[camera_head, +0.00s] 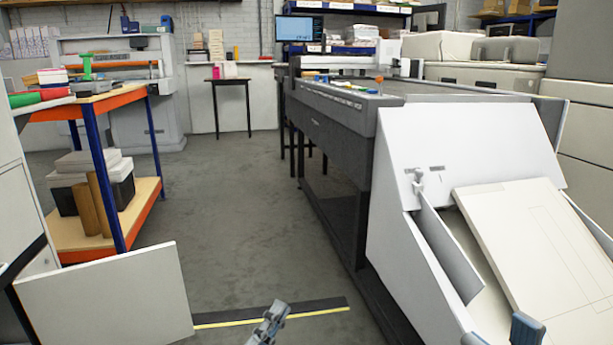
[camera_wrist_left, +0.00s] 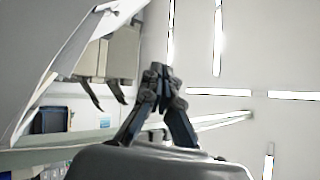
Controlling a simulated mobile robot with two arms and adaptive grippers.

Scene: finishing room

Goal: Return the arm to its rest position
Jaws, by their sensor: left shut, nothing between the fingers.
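My left gripper (camera_head: 279,312) shows at the bottom middle of the head view, a small grey jointed shape over the floor near the black and yellow strip. In the left wrist view the fingers of my left gripper (camera_wrist_left: 160,72) come together at their tips. They are shut with nothing between them, and they touch no object that I can see. Most of my left arm is below the picture.
A large grey machine with a white sloped front (camera_head: 440,135) stands at the right. A blue-legged shelf table (camera_head: 118,97) and a pale panel (camera_head: 108,295) stand at the left. The floor aisle (camera_head: 225,215) between them is clear. Ceiling lights (camera_wrist_left: 218,92) show in the wrist view.

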